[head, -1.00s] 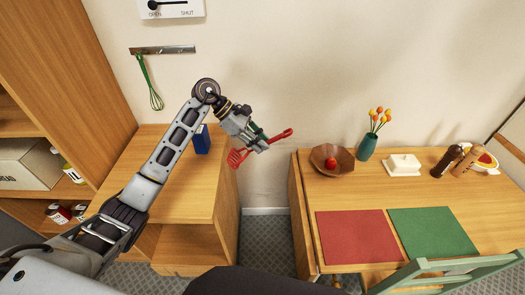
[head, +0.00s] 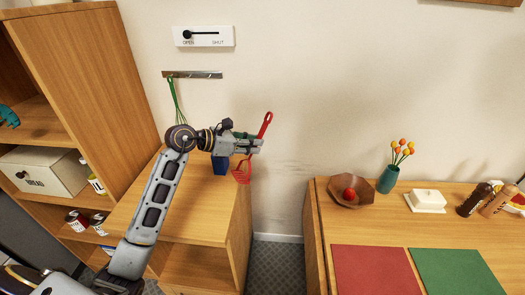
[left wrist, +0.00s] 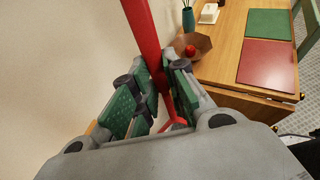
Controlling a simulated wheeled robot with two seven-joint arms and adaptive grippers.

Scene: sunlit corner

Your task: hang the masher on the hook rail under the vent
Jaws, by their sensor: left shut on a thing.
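The red masher (head: 243,172) is held by my left gripper (head: 257,146), which is shut on its handle. In the head view the handle's end points up and the mashing head hangs down. In the left wrist view the red handle (left wrist: 143,38) runs between the green finger pads. The steel hook rail (head: 193,75) is on the wall, left of and above the gripper. A green whisk (head: 176,98) hangs from its left part. The vent control plate (head: 204,36), marked OPEN and SHUT, is above the rail. My right gripper does not show.
A wooden cabinet (head: 205,222) stands below the rail with a blue box (head: 221,165) on it. A tall shelf (head: 88,40) stands at left. The table at right bears a wooden bowl (head: 351,190) and a teal vase (head: 387,179). The wall right of the rail is clear.

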